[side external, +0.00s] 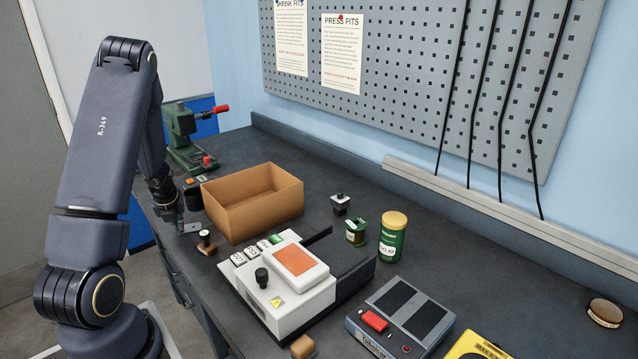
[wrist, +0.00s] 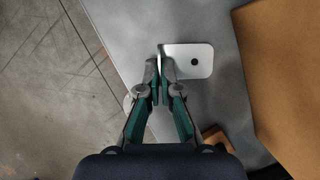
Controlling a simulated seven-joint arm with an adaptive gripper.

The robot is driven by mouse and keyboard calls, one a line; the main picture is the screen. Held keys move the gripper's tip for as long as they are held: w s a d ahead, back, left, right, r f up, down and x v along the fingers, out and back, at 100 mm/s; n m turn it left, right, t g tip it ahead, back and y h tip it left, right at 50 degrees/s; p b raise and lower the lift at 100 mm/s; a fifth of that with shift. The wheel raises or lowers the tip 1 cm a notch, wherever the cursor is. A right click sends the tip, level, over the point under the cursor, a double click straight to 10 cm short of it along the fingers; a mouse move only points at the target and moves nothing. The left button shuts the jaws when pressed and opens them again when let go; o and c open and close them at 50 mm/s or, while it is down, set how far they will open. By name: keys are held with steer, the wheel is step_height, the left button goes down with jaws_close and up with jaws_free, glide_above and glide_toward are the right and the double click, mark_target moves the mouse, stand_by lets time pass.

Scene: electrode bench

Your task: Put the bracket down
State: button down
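The bracket (wrist: 190,62) is a pale grey metal piece with a rounded flat plate and one dark hole. A thin upright flange stands at its left side. In the wrist view my gripper (wrist: 160,68) has its two fingertips closed on that flange, with the plate sticking out to the right. In the side view the bracket (side external: 188,228) is a small light shape at my gripper (side external: 177,226), low at the bench's near left edge. I cannot tell whether the bracket touches the bench top.
A cardboard box (side external: 237,218) stands just right of my gripper. A small dark-handled stamp (side external: 206,243) is close in front. A green vise-like tool (side external: 186,140) stands behind. A white device (side external: 275,293) lies farther right. The bench edge and floor (wrist: 40,90) are left in the wrist view.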

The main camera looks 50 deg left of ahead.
steer(key=c, duration=1.3)
jaws_free()
steer(key=shift+f, duration=0.1)
steer(key=v, duration=1.2)
steer(key=w+d+r+m+t+h, duration=0.1)
steer(key=w+d+r+m+h, duration=0.15)
steer(key=d+m, duration=0.45)
steer(key=w+d+r+m+t+h, duration=0.1)
steer(key=w+d+r+m, duration=0.15)
steer(key=d+m, duration=0.4)
steer(key=w+d+r+m+t+h, duration=0.2)
steer(key=w+d+m, duration=0.1)
steer(key=d+m, duration=0.45)
steer(key=s+d+r+m, duration=0.2)
steer(key=d+m, duration=0.2)
steer(key=m, duration=0.5)
steer(key=s+d+r+m+y, duration=0.1)
steer(key=s+d+r+m, duration=0.1)
steer(key=m, duration=0.8)
steer(key=s+d+r+m, duration=0.3)
steer(key=s+d+m, duration=0.1)
steer(key=d+m, duration=0.3)
steer(key=shift+m+y, duration=0.25)
steer(key=shift+m, duration=1.05)
